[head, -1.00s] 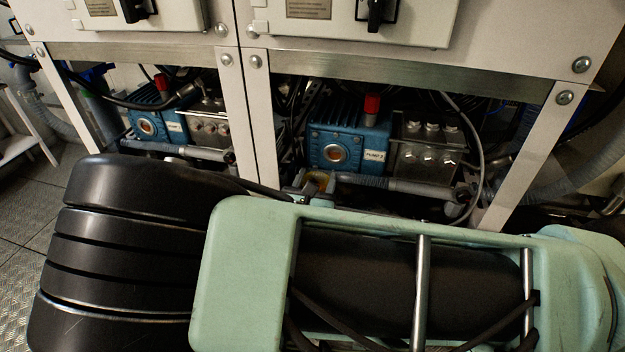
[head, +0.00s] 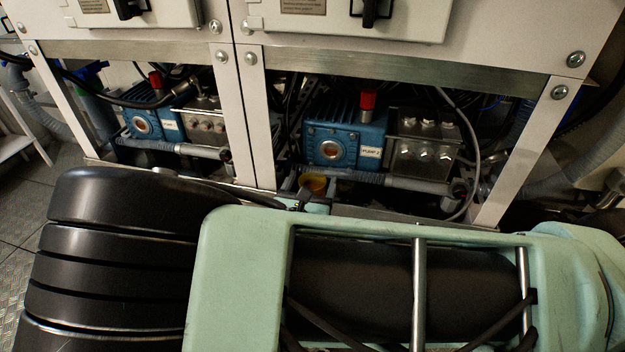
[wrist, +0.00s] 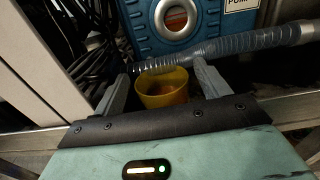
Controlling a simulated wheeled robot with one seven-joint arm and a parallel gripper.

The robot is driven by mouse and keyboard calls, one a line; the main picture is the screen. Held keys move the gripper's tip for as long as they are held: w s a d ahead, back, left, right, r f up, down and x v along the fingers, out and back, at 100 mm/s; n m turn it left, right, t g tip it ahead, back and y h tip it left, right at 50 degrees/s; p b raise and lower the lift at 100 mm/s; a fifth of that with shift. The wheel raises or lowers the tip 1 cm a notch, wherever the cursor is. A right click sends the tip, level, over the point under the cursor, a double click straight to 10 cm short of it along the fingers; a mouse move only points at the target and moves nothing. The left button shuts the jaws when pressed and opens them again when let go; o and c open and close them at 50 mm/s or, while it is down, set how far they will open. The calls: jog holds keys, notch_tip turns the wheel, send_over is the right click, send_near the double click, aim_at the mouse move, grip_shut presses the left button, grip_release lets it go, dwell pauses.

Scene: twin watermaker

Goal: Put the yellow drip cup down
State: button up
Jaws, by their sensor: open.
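The yellow drip cup (wrist: 163,92) appears upright below the pump in the wrist view, its open rim facing me. In the head view the cup (head: 314,184) is a small yellow shape under the pump labelled PUMP 2, partly hidden by my arm. My gripper (wrist: 162,76) is open, one grey finger on each side of the cup, with a small gap showing at each side. The cup's base is hidden behind the gripper body, so I cannot see what it rests on.
The blue pump (head: 343,139) with a red cap stands just behind the cup. A grey ribbed hose (wrist: 235,47) runs close above the cup and right finger. White frame posts (head: 247,110) and a metal lower rail bound the opening. Black cables hang at left.

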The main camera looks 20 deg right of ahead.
jog(key=v, duration=1)
jog(key=s+d+r+m+g, duration=0.2)
jog(key=s+d+m+g, duration=0.4)
jog(key=s+m+g, duration=0.6)
jog(key=s+a+r+m+g+y, duration=0.1)
jog(key=s+a+r+m+y, duration=0.1)
jog(key=r+m+y, duration=0.3)
jog(key=s+a+r+m+g+y, duration=0.2)
jog(key=s+r+m+y, duration=0.2)
jog(key=r+y, duration=0.1)
jog(key=shift+s+a+r+m+y, duration=0.2)
jog(key=shift+a+r+m+y, duration=0.15)
jog(key=shift+r, duration=0.5)
notch_tip(320, 180, up, 12)
jog(key=p, duration=1.2)
jog(key=shift+r, duration=0.1)
